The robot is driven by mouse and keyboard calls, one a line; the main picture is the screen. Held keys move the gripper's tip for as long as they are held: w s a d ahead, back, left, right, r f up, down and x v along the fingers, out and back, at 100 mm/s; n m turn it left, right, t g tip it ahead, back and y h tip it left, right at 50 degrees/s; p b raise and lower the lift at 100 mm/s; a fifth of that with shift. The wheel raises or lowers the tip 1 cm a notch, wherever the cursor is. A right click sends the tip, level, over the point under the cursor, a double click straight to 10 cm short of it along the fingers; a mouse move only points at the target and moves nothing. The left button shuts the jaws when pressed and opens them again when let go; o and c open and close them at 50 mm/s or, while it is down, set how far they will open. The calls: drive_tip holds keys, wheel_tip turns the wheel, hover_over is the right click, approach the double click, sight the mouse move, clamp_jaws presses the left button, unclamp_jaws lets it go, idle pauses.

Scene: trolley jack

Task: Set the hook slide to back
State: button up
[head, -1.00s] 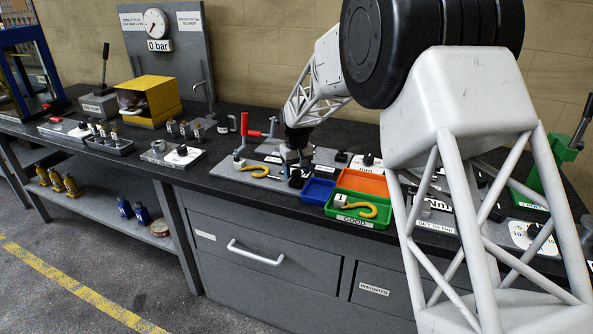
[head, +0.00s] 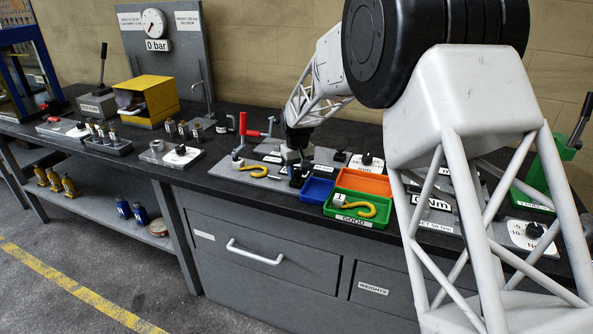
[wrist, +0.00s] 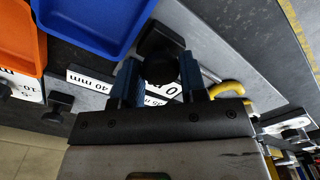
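My gripper (head: 293,172) points down at the grey plate (head: 262,180) on the bench.
A blue tray (head: 317,190), an orange tray (head: 364,180) and a green "GOOD" tray (head: 340,215) holding another yellow hook (head: 358,208) stand close to the right. A red-handled fixture (head: 243,125) rises behind left. My arm hides the right part of the bench.

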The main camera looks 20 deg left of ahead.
sight(299, 172)
drive_tip(key=o, duration=0.4)
drive_tip(key=shift+d, duration=0.15)
drive_tip(key=shift+r, duration=3.9)
drive_tip(key=shift+d, duration=0.1)
